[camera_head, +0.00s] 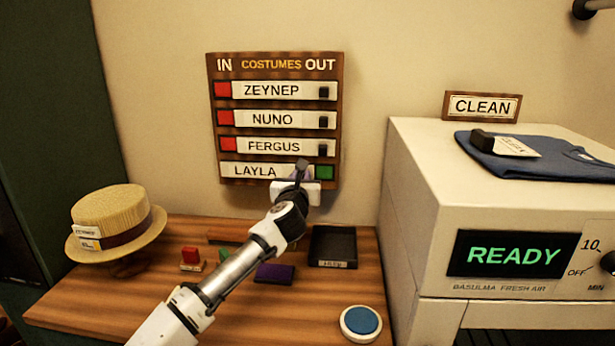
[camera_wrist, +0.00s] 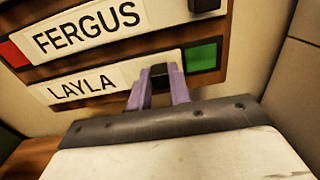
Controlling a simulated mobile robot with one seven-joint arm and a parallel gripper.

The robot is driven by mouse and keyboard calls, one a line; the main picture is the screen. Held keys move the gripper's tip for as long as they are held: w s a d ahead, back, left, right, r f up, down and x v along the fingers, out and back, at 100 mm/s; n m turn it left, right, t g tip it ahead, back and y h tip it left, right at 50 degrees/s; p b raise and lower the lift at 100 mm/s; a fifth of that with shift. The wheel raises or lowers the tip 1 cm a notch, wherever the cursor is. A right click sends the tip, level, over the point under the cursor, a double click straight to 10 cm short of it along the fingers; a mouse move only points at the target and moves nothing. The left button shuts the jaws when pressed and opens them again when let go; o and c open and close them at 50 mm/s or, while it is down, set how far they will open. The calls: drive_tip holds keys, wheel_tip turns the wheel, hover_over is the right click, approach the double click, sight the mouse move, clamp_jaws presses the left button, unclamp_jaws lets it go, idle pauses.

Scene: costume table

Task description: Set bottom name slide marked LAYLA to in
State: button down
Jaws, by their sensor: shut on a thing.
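The bottom name slide marked LAYLA (camera_head: 250,171) sits at the left end of its row on the wooden board (camera_head: 278,70), under the IN side. A green patch (camera_head: 324,172) shows to its right, at the OUT side. My gripper (camera_head: 301,170) is at the right end of this slide. In the wrist view, the purple fingers of my gripper (camera_wrist: 160,82) are shut on the slide's black knob (camera_wrist: 159,73), one on each side. The LAYLA label (camera_wrist: 83,86) is clear there.
The ZEYNEP (camera_head: 272,91), NUNO (camera_head: 272,120) and FERGUS (camera_head: 274,147) slides above sit to the right, with red at left. Below are a straw hat (camera_head: 112,212), a black tray (camera_head: 333,243) and a blue button (camera_head: 361,322). A white cabinet (camera_head: 420,200) stands right.

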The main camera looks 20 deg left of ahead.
drive_tip(key=shift+a, duration=0.25)
drive_tip(key=c, duration=1.3)
unclamp_jaws()
drive_tip(key=shift+s+a, duration=0.1)
drive_tip(key=b+v, duration=0.3)
drive_tip(key=v, duration=1)
drive_tip(key=shift+s+d+r, duration=0.1)
drive_tip(key=shift+s+d, duration=0.1)
drive_tip(key=shift+s, duration=0.15)
